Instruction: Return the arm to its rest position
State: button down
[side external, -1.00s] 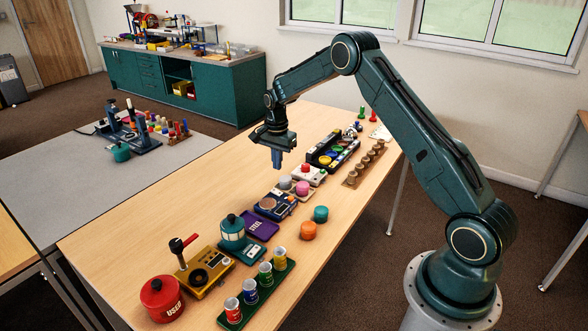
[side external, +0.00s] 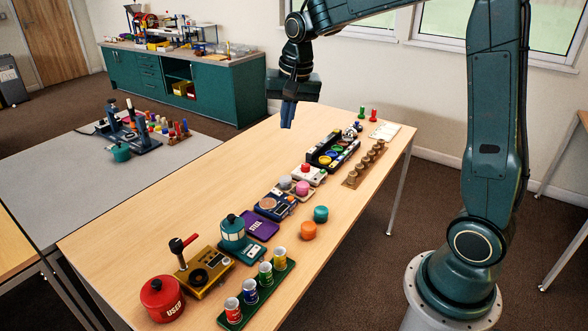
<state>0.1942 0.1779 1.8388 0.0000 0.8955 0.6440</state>
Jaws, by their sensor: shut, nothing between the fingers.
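My gripper (side external: 288,114) hangs in the air above the far left edge of the wooden table (side external: 130,232), its fingers pointing down. The fingers are shut with nothing between them. My arm (side external: 495,125) rises almost straight up from its base at the right and reaches left across the top of the view. Part of the arm's upper bend is cut off by the top edge of the picture.
The table's left strip is bare.

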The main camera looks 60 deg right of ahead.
jog(key=s+a+r+n+t, duration=0.1)
jog(key=s+a+n, duration=0.3)
jog(key=s, duration=0.8)
jog(key=s+a+r+n+t, duration=0.2)
jog(key=s+a+n, duration=0.2)
jog(key=s, duration=0.8)
jog(key=shift+s+a+n, duration=0.2)
jog(key=shift+s+n, duration=0.2)
jog(key=shift+n, duration=0.4)
jog(key=shift+r, duration=0.1)
